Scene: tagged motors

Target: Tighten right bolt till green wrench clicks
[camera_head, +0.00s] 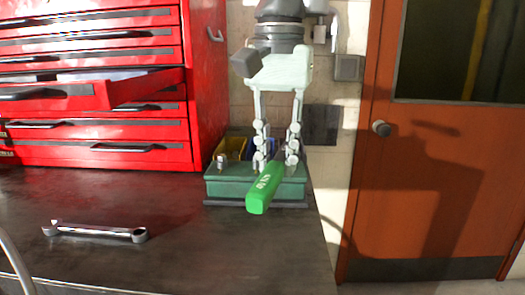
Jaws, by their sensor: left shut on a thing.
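The green wrench (265,188) shows its thick bright green handle, pointing toward me over the front edge of a dark green block (230,187). My left gripper (277,163) reaches down from above, with its fingers shut on the wrench at the far part of its handle. The wrench's head is hidden behind the fingers. A silver bolt (221,160) stands upright on the left part of the block. The right bolt is hidden behind my gripper and the wrench. My right gripper is not in view.
The block stands near the right edge of a dark workbench (190,250). A silver spanner (95,232) lies at the front left. A yellow bin (234,147) is behind the block. A red tool cabinet (207,80) with one drawer (150,87) pulled out stands at the left.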

